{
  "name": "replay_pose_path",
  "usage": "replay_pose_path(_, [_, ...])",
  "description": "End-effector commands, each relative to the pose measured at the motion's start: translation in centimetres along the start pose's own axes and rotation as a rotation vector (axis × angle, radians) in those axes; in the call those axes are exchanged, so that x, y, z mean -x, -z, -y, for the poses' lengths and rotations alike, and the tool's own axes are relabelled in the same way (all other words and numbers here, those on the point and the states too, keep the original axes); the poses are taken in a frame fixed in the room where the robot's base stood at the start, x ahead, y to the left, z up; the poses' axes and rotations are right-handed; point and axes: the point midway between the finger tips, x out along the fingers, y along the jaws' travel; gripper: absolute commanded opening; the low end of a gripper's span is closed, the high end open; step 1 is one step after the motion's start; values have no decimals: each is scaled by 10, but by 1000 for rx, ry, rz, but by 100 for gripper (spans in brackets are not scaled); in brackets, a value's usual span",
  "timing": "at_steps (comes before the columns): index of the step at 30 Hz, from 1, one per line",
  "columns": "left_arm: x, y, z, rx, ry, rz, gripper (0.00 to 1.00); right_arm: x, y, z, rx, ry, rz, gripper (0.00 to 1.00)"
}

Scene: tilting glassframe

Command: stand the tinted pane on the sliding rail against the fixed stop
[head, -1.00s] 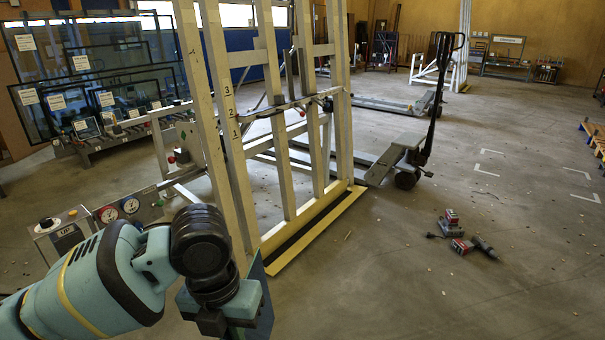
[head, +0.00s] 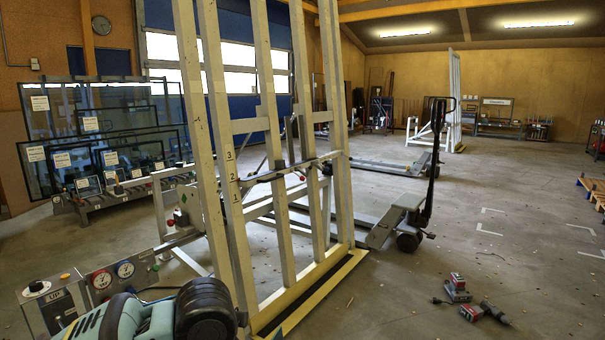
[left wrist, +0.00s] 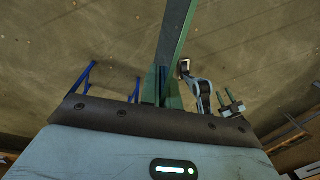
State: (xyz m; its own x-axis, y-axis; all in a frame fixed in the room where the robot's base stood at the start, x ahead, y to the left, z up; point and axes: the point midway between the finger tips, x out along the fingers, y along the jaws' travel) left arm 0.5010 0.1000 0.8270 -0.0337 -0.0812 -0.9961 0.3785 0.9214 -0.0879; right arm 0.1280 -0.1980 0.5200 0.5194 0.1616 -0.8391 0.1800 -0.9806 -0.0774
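The pale tilting frame (head: 267,125) stands upright in the head view's left half. A thin dark cross rail (head: 285,172) runs across it at mid height, beside numbers on a post. A yellow-edged ledge (head: 318,292) with a dark strip lies at its foot. I cannot make out the fixed stop or tell for sure which is the sliding rail. My left arm shows at the bottom left; its gripper is below the head view. In the left wrist view my left gripper (left wrist: 163,95) is shut on the dark green tinted pane (left wrist: 175,40), seen almost edge-on.
A control box (head: 55,300) with gauges stands at the lower left. A rack (head: 105,190) of labelled panes is behind it. A pallet truck (head: 405,215) stands right of the frame. Power tools (head: 468,300) lie on the floor at right; the floor between is clear.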

Motion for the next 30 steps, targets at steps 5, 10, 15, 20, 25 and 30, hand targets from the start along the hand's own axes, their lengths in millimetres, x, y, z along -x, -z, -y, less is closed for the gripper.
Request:
replay_pose_path(5, [1, 0, 0, 0, 1, 3, 0, 0, 0, 0, 0, 0, 0, 36])
replay_pose_path(10, [1, 0, 0, 0, 1, 3, 0, 0, 0, 0, 0, 0, 0, 36])
replay_pose_path(15, [1, 0, 0, 1, 1, 3, 0, 0, 0, 0, 1, 0, 0, 36])
replay_pose_path(20, [0, 2, 0, 55, 1, 7, 0, 3, 3, -1, 4, 0, -3, 36])
replay_pose_path(25, [-5, 11, 0, 249, 2, 24, 0, 11, 11, -1, 7, -1, -12, 36])
replay_pose_path(30, [-12, 24, -2, 527, 3, 48, 0, 22, 19, 0, 7, -2, -20, 36])
